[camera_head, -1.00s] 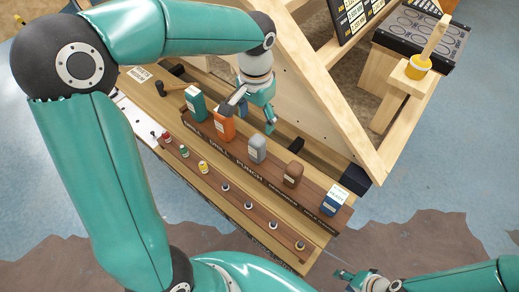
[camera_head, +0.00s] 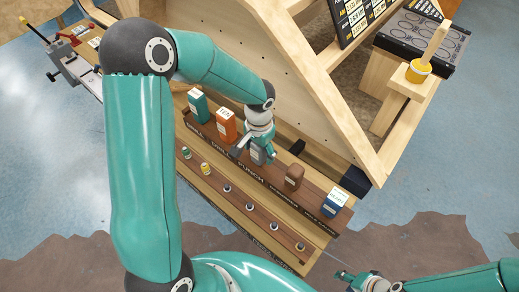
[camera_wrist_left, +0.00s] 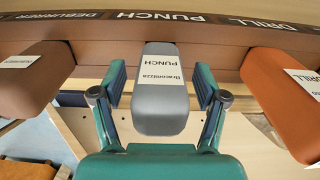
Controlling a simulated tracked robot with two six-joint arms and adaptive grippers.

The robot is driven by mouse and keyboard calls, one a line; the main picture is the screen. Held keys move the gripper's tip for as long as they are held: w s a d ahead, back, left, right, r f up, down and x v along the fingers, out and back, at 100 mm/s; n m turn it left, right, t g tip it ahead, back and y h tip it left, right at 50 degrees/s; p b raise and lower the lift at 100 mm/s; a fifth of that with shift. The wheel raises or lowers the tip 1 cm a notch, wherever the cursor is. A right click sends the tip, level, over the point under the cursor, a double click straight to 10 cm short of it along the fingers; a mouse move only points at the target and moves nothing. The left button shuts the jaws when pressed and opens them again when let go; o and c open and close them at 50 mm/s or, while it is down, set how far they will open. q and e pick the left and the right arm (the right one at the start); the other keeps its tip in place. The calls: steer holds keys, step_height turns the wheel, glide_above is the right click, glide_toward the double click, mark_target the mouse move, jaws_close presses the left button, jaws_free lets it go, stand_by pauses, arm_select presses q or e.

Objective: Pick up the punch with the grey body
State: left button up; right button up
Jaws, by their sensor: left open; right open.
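The punch with the grey body (camera_wrist_left: 160,98) stands in the rack's slot marked PUNCH. In the left wrist view it sits between the two open fingers of my left gripper (camera_wrist_left: 160,92), with a visible gap on each side. In the head view my left gripper (camera_head: 256,152) hides most of the punch (camera_head: 257,157). My right gripper (camera_head: 360,279) is open and empty at the bottom right, well away from the rack.
The orange drill (camera_head: 226,126) stands left of the punch, and the brown deburrer (camera_head: 294,177) right of it. A teal tool (camera_head: 197,106) and a blue one (camera_head: 334,203) stand further out. The rack (camera_head: 270,188) has small bits along its front. A wooden frame (camera_head: 320,90) rises behind.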

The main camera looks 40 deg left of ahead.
arm_select(q)
steer(key=shift+f, duration=0.45)
steer(key=shift+c, duration=0.2)
jaws_close()
steer(key=shift+r, duration=0.1)
